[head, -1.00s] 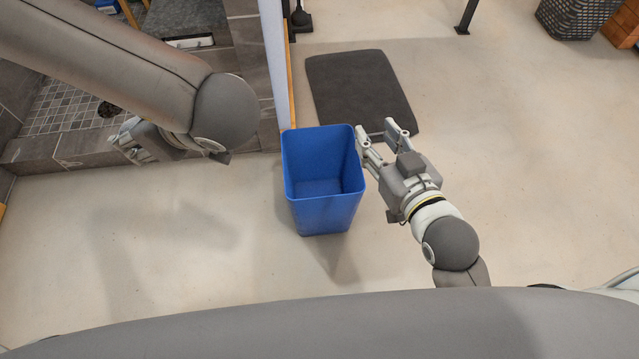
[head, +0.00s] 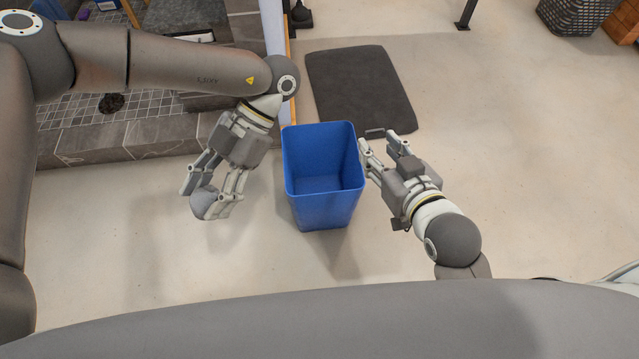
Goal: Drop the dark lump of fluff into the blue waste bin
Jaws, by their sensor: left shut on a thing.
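The blue waste bin (head: 323,200) stands upright on the floor in the middle of the head view, its mouth open and its visible inside empty. My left gripper (head: 201,197) is to the left of the bin, apart from it, pointing down and left. It is shut on a rounded grey lump of fluff (head: 202,204), partly hidden by the fingers. My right gripper (head: 378,142) is at the bin's right rim with its fingers spread and nothing between them. I cannot tell whether the nearer finger touches the bin.
A dark mat (head: 358,85) lies behind the bin. A tiled shower area with a raised kerb (head: 130,138) is at the upper left, with a small dark round spot (head: 111,103) on its floor. A woven basket (head: 578,17) stands far right. Floor left of the bin is clear.

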